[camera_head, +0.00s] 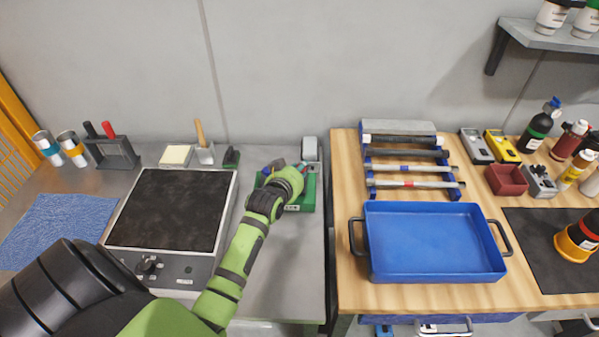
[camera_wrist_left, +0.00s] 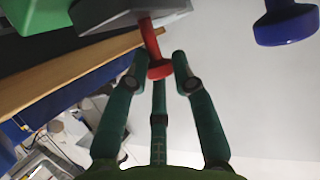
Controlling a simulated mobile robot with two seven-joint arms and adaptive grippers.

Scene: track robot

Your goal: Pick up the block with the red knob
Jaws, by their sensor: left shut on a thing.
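In the left wrist view, a red knob (camera_wrist_left: 150,35) sticks out of a grey block (camera_wrist_left: 120,18). My left gripper (camera_wrist_left: 160,68) has its green fingers around the knob's wide end and is shut on it. A blue knob (camera_wrist_left: 285,22) shows apart at the upper right. In the head view, my left gripper (camera_head: 296,171) is over a green holder (camera_head: 307,197) on the grey bench and hides most of it. A small bit of the red knob (camera_head: 304,165) shows beside the hand; the block is hidden there. My right gripper is not in view.
A hot plate (camera_head: 172,207) with a dark top stands left of my arm. A grey upright piece (camera_head: 309,149) stands behind the holder. A wooden table with a blue tray (camera_head: 435,240) and a rack of rods (camera_head: 412,180) is at the right. Bare bench lies in front of the holder.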

